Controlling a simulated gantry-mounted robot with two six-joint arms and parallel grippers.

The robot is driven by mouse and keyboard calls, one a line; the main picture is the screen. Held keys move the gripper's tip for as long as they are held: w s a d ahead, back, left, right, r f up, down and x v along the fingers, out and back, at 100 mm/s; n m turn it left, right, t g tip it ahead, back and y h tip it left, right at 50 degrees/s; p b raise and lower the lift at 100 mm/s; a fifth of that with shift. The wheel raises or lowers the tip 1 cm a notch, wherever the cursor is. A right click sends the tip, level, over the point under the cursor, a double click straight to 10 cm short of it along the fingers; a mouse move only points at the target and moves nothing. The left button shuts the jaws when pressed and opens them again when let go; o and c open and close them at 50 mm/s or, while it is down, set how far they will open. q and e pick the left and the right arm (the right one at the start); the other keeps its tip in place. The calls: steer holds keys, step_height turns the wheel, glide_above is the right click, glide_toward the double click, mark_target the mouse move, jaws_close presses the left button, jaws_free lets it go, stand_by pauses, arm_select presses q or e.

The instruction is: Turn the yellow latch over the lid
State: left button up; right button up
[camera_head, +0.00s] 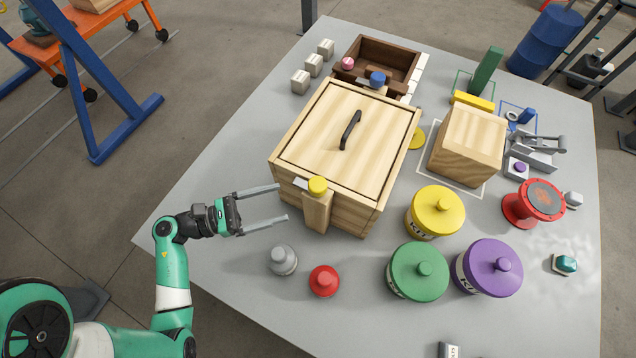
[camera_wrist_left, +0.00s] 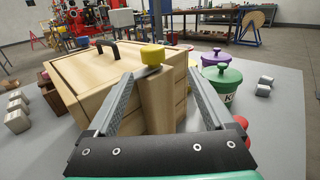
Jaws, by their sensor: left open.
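The wooden box (camera_head: 330,205) stands mid-table, its lid (camera_head: 325,130) lying flat on top with a dark handle. The yellow latch knob (camera_head: 318,185) sits on top of a wooden post (camera_head: 316,212) at the box's front side. A small pale plate under the knob points to the left in the head view. My left gripper (camera_head: 283,203) is open and empty, its fingers reaching toward the post from the left. In the left wrist view the knob (camera_wrist_left: 152,56) and post (camera_wrist_left: 156,100) show between the open fingers, beyond the gripper base. My right gripper is not in view.
A grey knobbed weight (camera_head: 282,260) and a red one (camera_head: 324,281) stand in front of the box. Yellow (camera_head: 436,212), green (camera_head: 418,272) and purple (camera_head: 488,267) lidded tins stand to the right. A brown tray (camera_head: 400,60) is behind. The table's left front is clear.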

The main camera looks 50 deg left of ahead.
mark_target(318, 186)
arm_select(q)
steer(key=shift+y, duration=0.3)
steer(key=x, duration=0.3)
steer(key=b+x, duration=0.1)
steer(key=x, duration=0.3)
steer(key=a+b+x, duration=0.1)
steer(key=x, duration=0.2)
steer(key=shift+w+d+r, duration=0.1)
steer(key=shift+w+r, duration=0.05)
steer(key=shift+w, duration=0.25)
steer(key=shift+w+d+r, duration=0.1)
steer(key=shift+w+d, duration=0.05)
steer(key=shift+w, duration=0.35)
steer(key=c, duration=1.4)
steer(key=shift+o, duration=0.2)
